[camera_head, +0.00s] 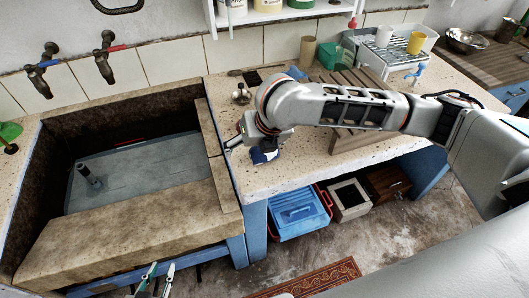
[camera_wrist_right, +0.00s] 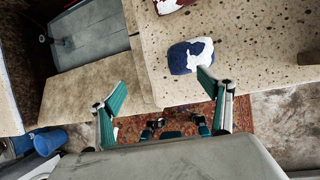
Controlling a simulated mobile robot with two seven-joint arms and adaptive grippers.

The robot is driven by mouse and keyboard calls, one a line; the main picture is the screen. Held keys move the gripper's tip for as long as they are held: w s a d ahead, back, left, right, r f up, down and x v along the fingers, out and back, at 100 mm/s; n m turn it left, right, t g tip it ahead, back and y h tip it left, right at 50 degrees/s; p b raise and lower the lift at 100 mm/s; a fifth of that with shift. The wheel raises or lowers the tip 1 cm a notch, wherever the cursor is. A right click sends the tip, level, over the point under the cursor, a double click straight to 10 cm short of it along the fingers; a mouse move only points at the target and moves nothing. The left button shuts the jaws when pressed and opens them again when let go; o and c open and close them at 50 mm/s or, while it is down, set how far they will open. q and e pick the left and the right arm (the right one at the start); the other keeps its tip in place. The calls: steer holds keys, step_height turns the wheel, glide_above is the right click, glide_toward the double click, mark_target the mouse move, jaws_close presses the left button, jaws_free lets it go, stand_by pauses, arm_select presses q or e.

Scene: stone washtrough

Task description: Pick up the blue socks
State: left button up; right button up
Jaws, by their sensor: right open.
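The blue socks, a rounded blue and white bundle (camera_head: 262,156), lie on the speckled stone counter near its front edge, partly under my right arm in the head view. In the right wrist view the bundle (camera_wrist_right: 190,57) lies whole on the counter, beyond the fingertips and nearer the right finger. My right gripper (camera_wrist_right: 163,85) is open and empty, its two teal fingers wide apart. In the head view the right hand is mostly hidden by its own wrist. My left gripper (camera_head: 158,276) is low at the bottom edge, in front of the trough, with its fingertips apart and nothing between them.
The stone trough (camera_head: 125,215) with two taps above is at left. A wooden slatted rack (camera_head: 350,140) stands on the counter behind my right arm. A red and white bundle (camera_wrist_right: 170,5) lies farther back. A blue crate (camera_head: 298,212) is under the counter.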

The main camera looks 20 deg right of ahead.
mark_target(267, 155)
steer(key=shift+n+h, duration=0.7)
steer(key=d, duration=0.1)
steer(key=w+d+r, duration=0.1)
steer(key=d, duration=0.2)
steer(key=shift+w+d+r, duration=0.2)
steer(key=shift+w+d, duration=0.1)
steer(key=shift+d+f, duration=0.15)
steer(key=x, duration=0.2)
steer(key=b+x, duration=0.1)
steer(key=x, duration=0.4)
steer(key=shift+s+d+f+b, duration=0.1)
steer(key=shift+f+b, duration=0.25)
steer(key=shift+f, duration=0.05)
steer(key=shift+r, duration=0.1)
steer(key=c, duration=1.3)
